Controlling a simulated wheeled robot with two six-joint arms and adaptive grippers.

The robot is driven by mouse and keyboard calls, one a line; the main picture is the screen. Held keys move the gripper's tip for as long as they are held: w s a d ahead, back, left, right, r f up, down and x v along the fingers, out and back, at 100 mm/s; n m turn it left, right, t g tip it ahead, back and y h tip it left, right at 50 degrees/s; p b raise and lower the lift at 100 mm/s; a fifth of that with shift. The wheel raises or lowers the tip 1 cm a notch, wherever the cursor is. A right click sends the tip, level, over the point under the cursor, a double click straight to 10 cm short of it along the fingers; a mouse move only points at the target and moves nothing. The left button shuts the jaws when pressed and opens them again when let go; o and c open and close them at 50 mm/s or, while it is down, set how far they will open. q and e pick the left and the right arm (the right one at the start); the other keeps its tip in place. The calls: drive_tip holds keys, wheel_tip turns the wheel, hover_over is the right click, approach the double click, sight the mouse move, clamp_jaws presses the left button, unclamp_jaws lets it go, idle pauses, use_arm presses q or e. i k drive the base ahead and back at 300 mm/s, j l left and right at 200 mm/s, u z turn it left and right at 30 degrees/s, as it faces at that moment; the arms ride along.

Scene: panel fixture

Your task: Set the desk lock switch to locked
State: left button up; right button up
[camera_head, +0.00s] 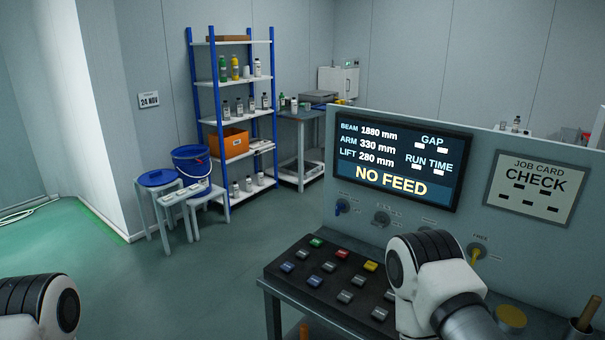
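The grey panel (470,180) stands upright behind a desk and carries several switches. A yellow-handled switch (477,252) sits under a small label reading FREE; its handle points down and slightly left. My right arm stands before the panel, left of the yellow switch, hiding part of the panel and desk. Only the edge of my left arm shows at lower left. Neither gripper's fingers show.
A dark button box (325,272) with several coloured buttons lies on the desk left of my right arm. The screen (400,160) reads NO FEED. A job card (535,185) reads CHECK. A cup (580,330) stands at lower right. Stools and a shelf (232,115) stand behind.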

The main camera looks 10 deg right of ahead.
sight(475, 252)
drive_tip(key=z, duration=1.45)
